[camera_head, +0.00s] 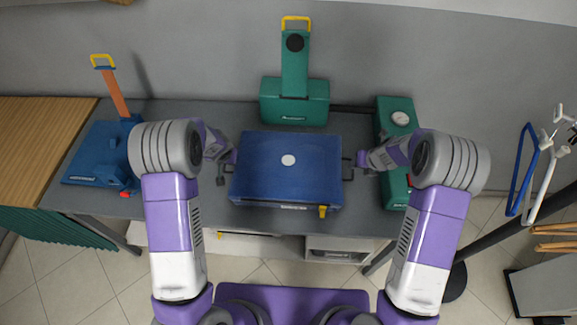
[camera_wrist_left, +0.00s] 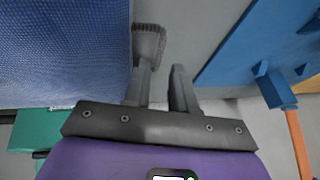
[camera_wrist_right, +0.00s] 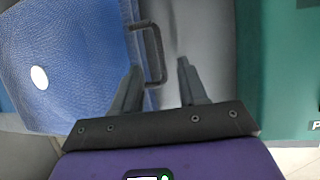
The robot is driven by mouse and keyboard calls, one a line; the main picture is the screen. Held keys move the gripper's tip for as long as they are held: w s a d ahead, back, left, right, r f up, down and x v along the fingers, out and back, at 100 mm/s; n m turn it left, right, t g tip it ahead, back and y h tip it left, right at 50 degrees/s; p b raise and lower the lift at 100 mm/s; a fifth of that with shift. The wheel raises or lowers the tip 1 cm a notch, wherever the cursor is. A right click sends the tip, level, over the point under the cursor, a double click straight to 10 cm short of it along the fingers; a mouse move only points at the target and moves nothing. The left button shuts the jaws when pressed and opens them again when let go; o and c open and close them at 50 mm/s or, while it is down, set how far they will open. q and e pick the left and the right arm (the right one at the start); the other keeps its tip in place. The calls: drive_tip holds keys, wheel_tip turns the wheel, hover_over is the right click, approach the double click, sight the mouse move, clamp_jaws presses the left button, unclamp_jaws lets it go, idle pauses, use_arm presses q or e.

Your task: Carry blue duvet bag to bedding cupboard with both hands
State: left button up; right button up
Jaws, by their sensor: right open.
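The blue duvet bag (camera_head: 285,180) lies flat on the grey table, with a white disc on top and a yellow tag at its front edge. It also shows in the left wrist view (camera_wrist_left: 60,50) and the right wrist view (camera_wrist_right: 75,60). My left gripper (camera_head: 228,163) is at the bag's left side; its fingers are apart, close by the dark left handle (camera_wrist_left: 158,42), with a gap visible between them. My right gripper (camera_head: 362,163) is open at the right side, its fingers spread near the right handle (camera_wrist_right: 157,55). No cupboard is recognisable in view.
A green device (camera_head: 295,100) with a yellow-handled upright stands behind the bag. A blue device (camera_head: 95,165) with an orange upright is at left, and a green unit with a gauge (camera_head: 400,118) at right. Blue and white hangers (camera_head: 524,170) hang at far right.

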use_arm(q)
drive_tip(key=shift+x, duration=3.95)
use_arm(e)
drive_tip(key=shift+x, duration=3.95)
use_arm(q)
drive_tip(key=shift+w+r, duration=0.1)
use_arm(e)
drive_tip(key=shift+w, duration=0.1)
use_arm(q)
drive_tip(key=c, duration=0.4)
use_arm(e)
drive_tip(key=c, duration=0.4)
use_arm(q)
clamp_jaws()
use_arm(e)
clamp_jaws()
drive_tip(key=shift+r, duration=0.1)
